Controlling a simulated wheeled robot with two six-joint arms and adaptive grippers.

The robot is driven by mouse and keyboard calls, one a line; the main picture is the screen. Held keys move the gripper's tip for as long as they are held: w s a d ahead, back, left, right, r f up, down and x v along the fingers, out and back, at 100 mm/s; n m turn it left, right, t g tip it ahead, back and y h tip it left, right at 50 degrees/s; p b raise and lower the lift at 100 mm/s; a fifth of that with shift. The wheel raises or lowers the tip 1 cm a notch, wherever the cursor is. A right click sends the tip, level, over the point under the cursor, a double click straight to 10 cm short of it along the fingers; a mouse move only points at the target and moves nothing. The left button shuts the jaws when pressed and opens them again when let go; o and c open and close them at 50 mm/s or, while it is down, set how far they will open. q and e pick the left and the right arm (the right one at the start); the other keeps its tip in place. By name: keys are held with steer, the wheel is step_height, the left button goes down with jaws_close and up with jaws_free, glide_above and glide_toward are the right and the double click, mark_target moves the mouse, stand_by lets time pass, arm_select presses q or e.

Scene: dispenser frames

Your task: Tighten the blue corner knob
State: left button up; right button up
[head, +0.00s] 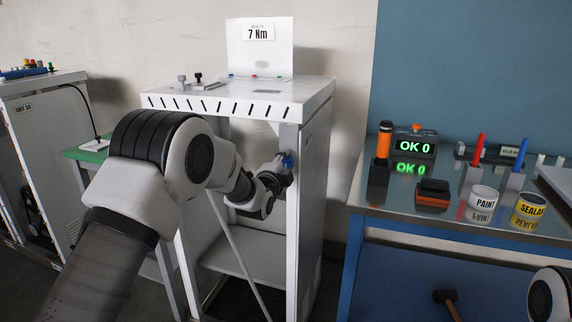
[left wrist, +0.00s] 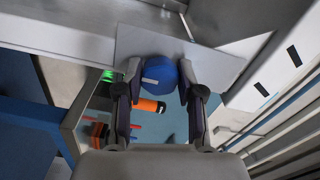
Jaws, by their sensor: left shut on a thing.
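The blue corner knob (head: 288,160) sits at the upper right corner of the white dispenser frame (head: 240,98), just under its top. In the left wrist view the knob (left wrist: 160,74) is round and blue with a small pale mark, in front of a light corner plate (left wrist: 220,65). My left gripper (head: 281,168) is at the knob, and in the left wrist view (left wrist: 158,85) its two fingers stand on either side of it, shut on it. The gripper partly hides the knob in the head view. Only a piece of my right arm shows at the lower right; its gripper is out of view.
A steel-topped bench (head: 400,200) stands at the right with an orange-handled tool (head: 384,142), a display reading OK 0 (head: 412,146), a PAINT tin (head: 482,203) and a yellow-labelled tin (head: 528,210). A sign (head: 259,34) on the frame reads 7 Nm. Another cabinet (head: 45,140) stands at left.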

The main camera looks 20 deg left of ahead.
arm_select(q)
steer(key=shift+r, duration=0.25)
steer(key=o, duration=1.1)
steer(key=shift+o, duration=0.2)
steer(key=shift+w+f, duration=0.1)
steer(key=shift+f, duration=0.1)
steer(key=s, duration=1.2)
steer(key=shift+a, duration=0.25)
